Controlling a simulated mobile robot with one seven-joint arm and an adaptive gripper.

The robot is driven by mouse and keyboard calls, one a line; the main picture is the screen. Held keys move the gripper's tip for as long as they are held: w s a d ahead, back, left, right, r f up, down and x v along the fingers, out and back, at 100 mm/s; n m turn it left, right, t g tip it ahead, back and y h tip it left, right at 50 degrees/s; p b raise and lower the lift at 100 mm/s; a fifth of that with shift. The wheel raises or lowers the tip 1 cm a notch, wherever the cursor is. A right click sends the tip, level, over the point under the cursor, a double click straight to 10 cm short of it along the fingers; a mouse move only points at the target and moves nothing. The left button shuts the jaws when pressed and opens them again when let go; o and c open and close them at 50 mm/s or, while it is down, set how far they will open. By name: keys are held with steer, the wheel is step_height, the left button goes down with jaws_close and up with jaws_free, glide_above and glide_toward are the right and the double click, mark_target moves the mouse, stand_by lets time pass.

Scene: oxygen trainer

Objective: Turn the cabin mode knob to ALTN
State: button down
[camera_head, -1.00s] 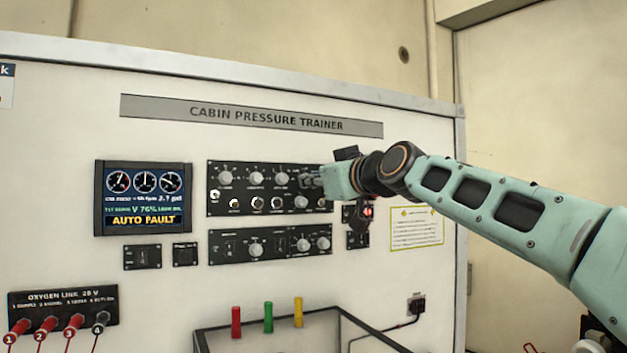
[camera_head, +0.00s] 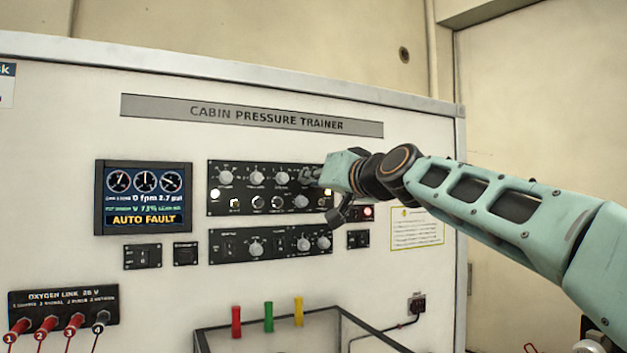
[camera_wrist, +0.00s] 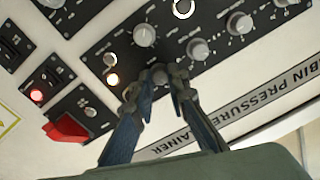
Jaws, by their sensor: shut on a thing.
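My gripper (camera_head: 309,177) is at the right end of the upper black panel (camera_head: 243,206). In the wrist view my gripper (camera_wrist: 158,79) has its two fingers closed around a small grey knob (camera_wrist: 160,75), one on each side. In the head view the fingers and wrist hide this knob. It is the rightmost of the panel's top row. Its label and pointer are too small or covered to read, so I cannot tell its setting or confirm its name. The display (camera_head: 144,197) reads AUTO FAULT in amber.
Other knobs sit close by, such as one (camera_wrist: 144,36) in the wrist view. A red switch guard (camera_wrist: 66,129) and a lit red lamp (camera_wrist: 37,96) are near the fingers. A lower knob panel (camera_head: 270,244) and an open-topped bin (camera_head: 215,328) are below.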

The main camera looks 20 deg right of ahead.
steer(key=shift+f+m, duration=0.1)
steer(key=shift+m, duration=1.4)
steer(key=c, duration=1.9)
jaws_free()
steer(key=s, duration=1.2)
steer(key=shift+d+f, duration=0.1)
steer(key=shift+d, duration=0.2)
